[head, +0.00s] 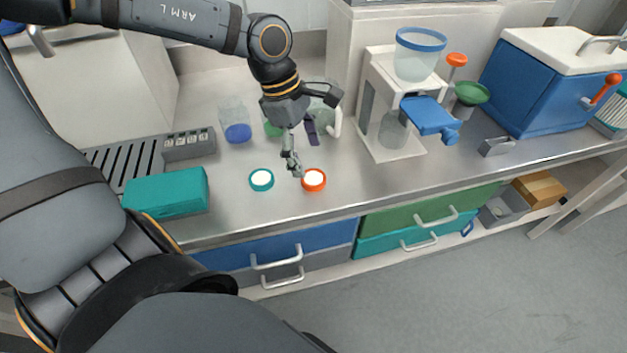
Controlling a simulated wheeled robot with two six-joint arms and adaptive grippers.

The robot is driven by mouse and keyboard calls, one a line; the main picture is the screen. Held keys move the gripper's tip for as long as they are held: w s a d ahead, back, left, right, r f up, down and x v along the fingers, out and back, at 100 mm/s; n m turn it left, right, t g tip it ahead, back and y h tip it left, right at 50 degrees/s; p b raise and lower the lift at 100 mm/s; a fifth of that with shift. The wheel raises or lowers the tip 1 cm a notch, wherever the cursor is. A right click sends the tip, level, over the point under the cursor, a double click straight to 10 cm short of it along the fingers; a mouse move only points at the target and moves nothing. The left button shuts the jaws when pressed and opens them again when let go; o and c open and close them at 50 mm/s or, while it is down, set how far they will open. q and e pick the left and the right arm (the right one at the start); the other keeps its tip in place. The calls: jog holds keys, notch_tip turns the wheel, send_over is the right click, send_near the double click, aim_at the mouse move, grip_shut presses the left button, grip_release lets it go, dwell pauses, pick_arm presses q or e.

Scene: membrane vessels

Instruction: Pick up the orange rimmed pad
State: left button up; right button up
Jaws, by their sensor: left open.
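The orange rimmed pad (313,180) is a small white disc with an orange ring, lying flat on the steel bench near its front edge. A similar teal rimmed pad (261,179) lies to its left. My left gripper (297,168) points down just above and slightly left of the orange rimmed pad, its fingers open with nothing seen between them. I cannot tell whether a fingertip touches the pad's rim. My right gripper is not in the picture.
Clear vessels, one with a blue base (237,133), stand behind the pads. A teal box (166,192) is at left. A white stand (403,147) with a blue-rimmed vessel (418,58) and a blue cooler box (533,85) are at right. The bench right of the orange pad is clear.

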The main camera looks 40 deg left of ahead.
aim_at(313, 177)
pick_arm(q)
jog(key=x, duration=0.4)
jog(key=shift+s+f, duration=0.25)
jog(key=shift+f, duration=0.1)
jog(key=shift+w+d+f, duration=0.1)
jog(key=shift+d+f, duration=0.05)
jog(key=shift+f, duration=0.1)
jog(key=c, duration=0.9)
